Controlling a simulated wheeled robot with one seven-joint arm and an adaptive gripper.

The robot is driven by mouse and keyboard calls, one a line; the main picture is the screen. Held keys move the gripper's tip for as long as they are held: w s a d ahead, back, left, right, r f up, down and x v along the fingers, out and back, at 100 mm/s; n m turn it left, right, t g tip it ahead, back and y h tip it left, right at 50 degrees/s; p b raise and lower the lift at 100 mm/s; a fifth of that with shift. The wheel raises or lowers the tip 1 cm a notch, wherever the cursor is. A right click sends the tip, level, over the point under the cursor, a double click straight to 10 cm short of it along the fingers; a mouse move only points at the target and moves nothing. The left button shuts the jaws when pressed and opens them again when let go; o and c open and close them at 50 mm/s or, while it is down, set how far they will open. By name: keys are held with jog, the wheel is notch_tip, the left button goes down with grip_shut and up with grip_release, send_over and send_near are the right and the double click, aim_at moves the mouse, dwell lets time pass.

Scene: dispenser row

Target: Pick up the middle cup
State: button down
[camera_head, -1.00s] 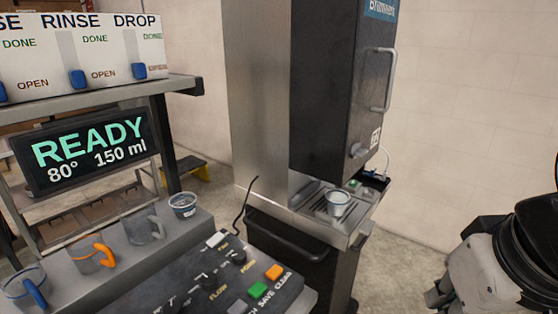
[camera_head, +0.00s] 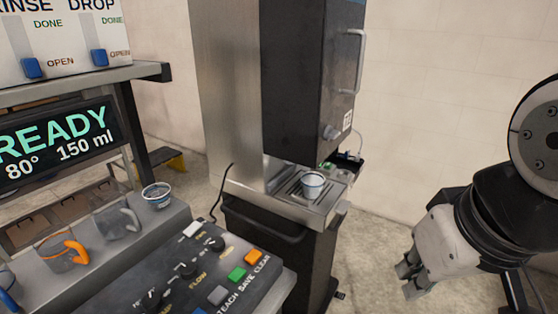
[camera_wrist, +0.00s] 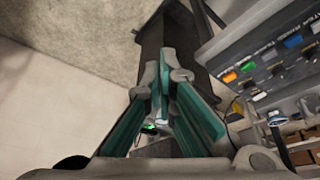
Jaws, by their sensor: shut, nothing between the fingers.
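Three glass cups stand in a row on the grey shelf (camera_head: 60,292) at the lower left of the head view. The middle one is a clear cup with an orange handle (camera_head: 66,252). A clear cup with a grey handle (camera_head: 118,221) stands behind it, and one with a blue handle (camera_head: 6,288) is cut off at the left edge. My gripper (camera_head: 408,279) is at the lower right of the head view, far from the cups. It is shut and empty. Its teal-padded fingers (camera_wrist: 163,72) converge in the wrist view, where no handled cup is clear.
A control panel (camera_head: 215,262) with knobs and coloured buttons lies between the cups and my gripper. Another small tub (camera_head: 157,195) sits at the shelf's end.

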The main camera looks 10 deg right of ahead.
jog(key=c, duration=1.6)
grip_release()
jog(key=shift+w+a+f, duration=0.1)
jog(key=shift+w+f, duration=0.05)
jog(key=o, duration=1)
jog(key=shift+w+a+f+m+g+y, duration=0.5)
jog(key=shift+w+a+f+m+g, duration=0.2)
jog(key=shift+w+a+f+m, duration=0.15)
jog(key=shift+c, duration=0.2)
jog(key=shift+o, duration=1)
jog(key=w+a+f+m+g+y+b, duration=0.1)
jog(key=w+a+f+m+y, duration=0.1)
jog(key=w+a+f+m, duration=0.1)
jog(key=shift+w+a+f+g+y, duration=0.15)
jog(key=shift+w+g+y, duration=0.2)
jog(key=shift+w, duration=0.5)
jog(key=m+t+y+b, duration=0.4)
jog(key=m+t+y, duration=0.65)
jog(key=m, duration=1.25)
send_near(322, 183)
jog(key=w+a+t+h, duration=0.1)
jog(key=w+a, duration=0.3)
jog(key=w+a+t+h, duration=0.1)
jog(key=w+a, duration=0.3)
jog(key=a, duration=0.1)
